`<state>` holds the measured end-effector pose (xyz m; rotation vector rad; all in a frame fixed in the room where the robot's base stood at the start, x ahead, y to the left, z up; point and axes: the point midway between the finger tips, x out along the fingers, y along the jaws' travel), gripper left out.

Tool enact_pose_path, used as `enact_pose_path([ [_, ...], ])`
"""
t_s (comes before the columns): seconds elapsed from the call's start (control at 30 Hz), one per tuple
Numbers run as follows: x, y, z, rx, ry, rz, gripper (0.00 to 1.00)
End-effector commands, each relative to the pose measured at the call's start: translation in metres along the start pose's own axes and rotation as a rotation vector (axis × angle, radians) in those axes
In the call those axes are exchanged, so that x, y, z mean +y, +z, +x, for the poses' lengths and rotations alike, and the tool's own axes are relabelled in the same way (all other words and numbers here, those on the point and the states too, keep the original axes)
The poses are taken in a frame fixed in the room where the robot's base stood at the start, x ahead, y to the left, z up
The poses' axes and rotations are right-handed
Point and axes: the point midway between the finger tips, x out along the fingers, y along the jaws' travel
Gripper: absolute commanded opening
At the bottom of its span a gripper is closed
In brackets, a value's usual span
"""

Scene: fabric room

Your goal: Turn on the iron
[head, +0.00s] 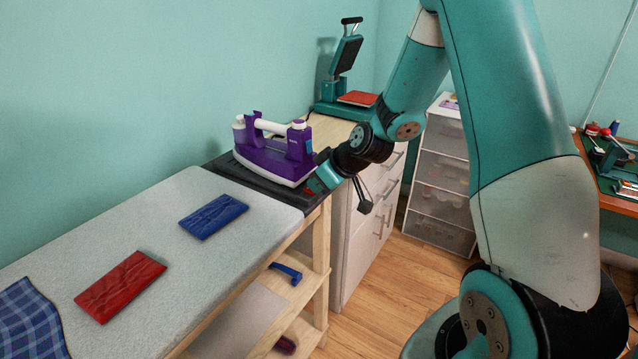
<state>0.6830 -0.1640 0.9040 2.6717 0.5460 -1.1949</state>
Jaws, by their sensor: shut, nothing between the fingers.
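The purple and white iron (270,158) sits on a dark rest (232,165) at the far end of the ironing table. My gripper (312,188) is at the right side of the iron, close to the front corner of the dark rest. Its fingers are shut with nothing held. It looks very near a small red part at the corner of the rest; I cannot tell if it touches. The fingertips are small and partly hard to make out.
A blue folded cloth (214,216), a red folded cloth (121,286) and a checked cloth (30,322) lie on the padded table (170,228). Behind the iron, a white drawer cabinet (352,215) carries a teal press (345,75). A clear drawer tower (440,180) stands right.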

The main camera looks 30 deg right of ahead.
Motion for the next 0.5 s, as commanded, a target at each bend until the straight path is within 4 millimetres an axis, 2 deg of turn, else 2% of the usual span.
enact_pose_path([
  [0.17,0.0009,-0.0059,-0.0078,0.0,0.002,0.001,0.0],
  [0.5,0.0009,-0.006,-0.0083,-0.001,0.002,0.002,0.0],
])
